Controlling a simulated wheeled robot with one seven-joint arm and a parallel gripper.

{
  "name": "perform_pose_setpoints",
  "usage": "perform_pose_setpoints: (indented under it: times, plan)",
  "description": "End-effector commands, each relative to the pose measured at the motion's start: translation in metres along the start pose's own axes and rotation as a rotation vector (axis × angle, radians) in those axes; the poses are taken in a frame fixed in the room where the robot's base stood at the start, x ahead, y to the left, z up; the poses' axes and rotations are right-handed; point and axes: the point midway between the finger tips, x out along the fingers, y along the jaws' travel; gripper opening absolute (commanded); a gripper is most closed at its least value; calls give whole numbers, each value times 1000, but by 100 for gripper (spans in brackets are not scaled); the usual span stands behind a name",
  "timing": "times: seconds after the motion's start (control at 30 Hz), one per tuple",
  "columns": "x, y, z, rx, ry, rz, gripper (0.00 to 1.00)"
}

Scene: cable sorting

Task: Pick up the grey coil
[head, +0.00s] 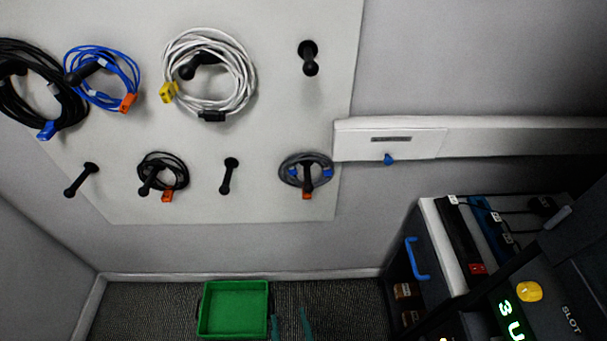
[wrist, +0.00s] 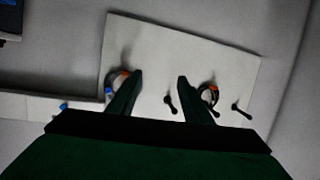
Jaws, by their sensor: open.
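The grey coil (head: 286,169) hangs on a black peg at the lower right of the white wall board, with blue and orange connectors on it. In the wrist view the coil (wrist: 113,80) is partly hidden behind the left finger. My gripper (wrist: 160,78) is open, with nothing between its green fingers. Its fingertips (head: 290,318) show at the bottom edge of the head view, below the coil and apart from it.
A black coil (head: 141,171) hangs at lower left between bare pegs (head: 229,177). Larger black, blue (head: 100,50) and white (head: 245,75) coils hang above. A green bin (head: 235,308) sits on the floor. A wall trunking (head: 480,138) and dark cabinet (head: 400,275) are at right.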

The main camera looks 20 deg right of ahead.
Motion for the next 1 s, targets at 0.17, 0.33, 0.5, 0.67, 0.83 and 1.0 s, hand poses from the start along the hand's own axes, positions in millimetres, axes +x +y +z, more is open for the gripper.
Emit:
perform_pose_setpoints:
  times: [0.17,0.33,0.5,0.67,0.83,1.0]
  plan:
    - [60,22,-19,6,-15,47,45]
    - [109,45,-42,22,-39,88,45]
    - [153,70,-75,47,-62,125,45]
    - [183,91,-106,74,-85,153,45]
    - [201,105,-130,96,-101,168,45]
    - [210,111,-139,106,-112,173,45]
